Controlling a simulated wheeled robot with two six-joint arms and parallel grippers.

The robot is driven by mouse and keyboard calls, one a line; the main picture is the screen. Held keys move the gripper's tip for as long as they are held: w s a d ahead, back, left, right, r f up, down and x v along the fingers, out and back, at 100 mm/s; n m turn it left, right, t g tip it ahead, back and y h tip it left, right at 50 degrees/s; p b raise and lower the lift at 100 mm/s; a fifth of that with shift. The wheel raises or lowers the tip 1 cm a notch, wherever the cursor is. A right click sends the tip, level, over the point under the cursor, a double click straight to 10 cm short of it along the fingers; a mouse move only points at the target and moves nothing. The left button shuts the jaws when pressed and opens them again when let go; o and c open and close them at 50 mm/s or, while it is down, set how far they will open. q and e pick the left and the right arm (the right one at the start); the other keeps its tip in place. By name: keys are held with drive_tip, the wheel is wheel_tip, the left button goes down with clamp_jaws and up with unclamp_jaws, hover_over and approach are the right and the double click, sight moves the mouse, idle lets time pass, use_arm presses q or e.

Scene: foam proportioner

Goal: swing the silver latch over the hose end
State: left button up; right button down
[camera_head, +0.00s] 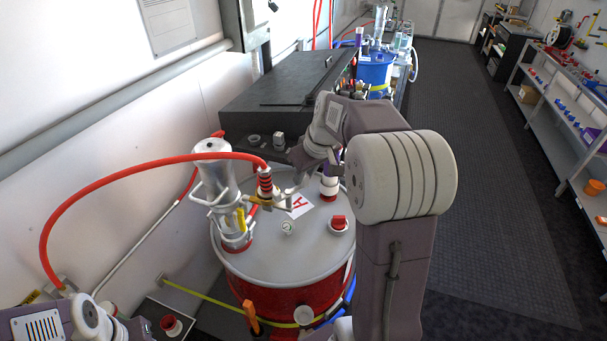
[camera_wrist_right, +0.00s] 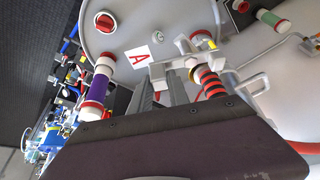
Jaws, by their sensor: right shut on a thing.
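The red hose (camera_head: 150,160) arches over from the left and ends in a red-and-black ribbed hose end (camera_head: 265,182) above the grey drum lid. The hose end also shows in the right wrist view (camera_wrist_right: 210,82), just right of my fingers. My right gripper (camera_head: 291,188) reaches in from the right beside the hose end. In the wrist view its fingers (camera_wrist_right: 162,82) close on a silver bar, which looks like the latch (camera_wrist_right: 180,62). The latch is beside the hose end; its far part is hard to make out. My left gripper is out of view; only part of that arm shows at bottom left.
A silver cylinder (camera_head: 214,165) with bar handles and a yellow lever (camera_head: 241,219) stands left of the hose end. The lid (camera_head: 265,262) of the red drum carries a red cap (camera_head: 338,222), a gauge (camera_head: 287,228) and a purple-banded post (camera_head: 329,185). A black cabinet (camera_head: 285,85) stands behind.

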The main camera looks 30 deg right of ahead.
drive_tip(key=m, duration=0.1)
drive_tip(key=s+m+h, duration=0.1)
drive_tip(key=m, duration=0.1)
drive_tip(key=shift+s+a+f, duration=0.1)
drive_tip(key=shift+s+f, duration=0.15)
drive_tip(key=shift+s, duration=0.05)
drive_tip(key=shift+s+a+m+g+h+b, duration=0.3)
drive_tip(key=shift+s+m+h+b, duration=0.15)
drive_tip(key=shift+m, duration=0.9)
drive_tip(key=shift+s+a+m+g+h+b, duration=0.35)
drive_tip(key=shift+s+m+h, duration=0.2)
drive_tip(key=shift+m, duration=0.85)
drive_tip(key=shift+s+a+m+g+h+b, duration=0.25)
drive_tip(key=shift+s+m+h+b, duration=0.25)
drive_tip(key=shift+m, duration=0.85)
drive_tip(key=c, duration=1.3)
unclamp_jaws()
drive_tip(key=shift+o, duration=0.3)
drive_tip(key=shift+w+d, duration=0.1)
drive_tip(key=shift+r, duration=0.1)
